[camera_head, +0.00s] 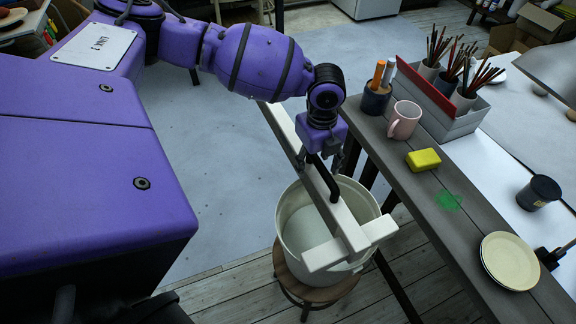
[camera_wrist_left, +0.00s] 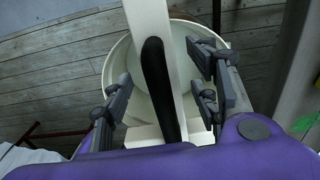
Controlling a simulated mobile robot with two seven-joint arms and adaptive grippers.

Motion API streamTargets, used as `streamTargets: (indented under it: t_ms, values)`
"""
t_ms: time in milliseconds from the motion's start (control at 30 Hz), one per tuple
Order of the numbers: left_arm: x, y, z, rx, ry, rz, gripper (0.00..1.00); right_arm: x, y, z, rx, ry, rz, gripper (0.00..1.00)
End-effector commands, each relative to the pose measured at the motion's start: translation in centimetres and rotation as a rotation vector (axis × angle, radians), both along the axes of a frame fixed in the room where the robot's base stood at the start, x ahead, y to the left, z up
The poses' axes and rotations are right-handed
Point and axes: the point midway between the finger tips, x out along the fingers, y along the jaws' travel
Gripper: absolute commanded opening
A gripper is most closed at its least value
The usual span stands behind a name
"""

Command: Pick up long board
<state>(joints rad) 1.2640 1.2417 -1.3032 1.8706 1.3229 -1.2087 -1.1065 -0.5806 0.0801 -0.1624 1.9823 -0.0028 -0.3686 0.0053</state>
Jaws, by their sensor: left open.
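The long board (camera_head: 349,231) is a white plank with a crosspiece at its near end and a black handle (camera_head: 326,178) along its top. It lies over the mouth of a white bucket (camera_head: 295,241). My left gripper (camera_head: 324,162) points down over the board at the handle. In the left wrist view my left gripper (camera_wrist_left: 162,82) is open, with its fingers on both sides of the board (camera_wrist_left: 147,18) and the handle (camera_wrist_left: 157,80). A gap shows between the fingers and the handle. The right gripper is not in view.
The bucket stands on a round wooden stool (camera_head: 289,283). To the right is a table edge (camera_head: 452,232) with a pink mug (camera_head: 404,120), a yellow sponge (camera_head: 423,159), brush pots and cream plates (camera_head: 510,261). Open floor (camera_head: 213,160) lies to the left of the board.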

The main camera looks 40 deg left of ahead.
Motion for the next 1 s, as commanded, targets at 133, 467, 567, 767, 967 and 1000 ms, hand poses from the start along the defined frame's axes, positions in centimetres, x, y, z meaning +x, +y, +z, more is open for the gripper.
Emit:
streamTargets:
  t_ms: [133, 467, 567, 767, 967, 1000]
  values:
    - [-0.2, -0.1, -2.4, -0.001, 0.005, 0.001, 0.55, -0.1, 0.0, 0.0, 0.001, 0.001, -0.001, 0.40]
    - [-0.2, -0.1, -3.3, -0.001, 0.003, 0.001, 0.55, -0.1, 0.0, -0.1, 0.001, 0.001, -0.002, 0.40]
    - [-0.2, -0.1, -3.3, -0.001, 0.002, 0.001, 0.43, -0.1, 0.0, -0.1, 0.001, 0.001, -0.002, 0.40]
    - [-0.2, -0.1, -3.2, -0.001, 0.002, 0.001, 0.17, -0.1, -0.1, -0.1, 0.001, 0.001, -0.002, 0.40]
    - [-0.1, -0.1, -3.2, -0.001, 0.000, 0.001, 0.00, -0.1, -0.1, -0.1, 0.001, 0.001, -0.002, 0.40]
    - [0.1, -0.2, -2.9, -0.002, -0.004, 0.000, 0.00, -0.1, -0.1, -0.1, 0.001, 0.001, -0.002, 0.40]
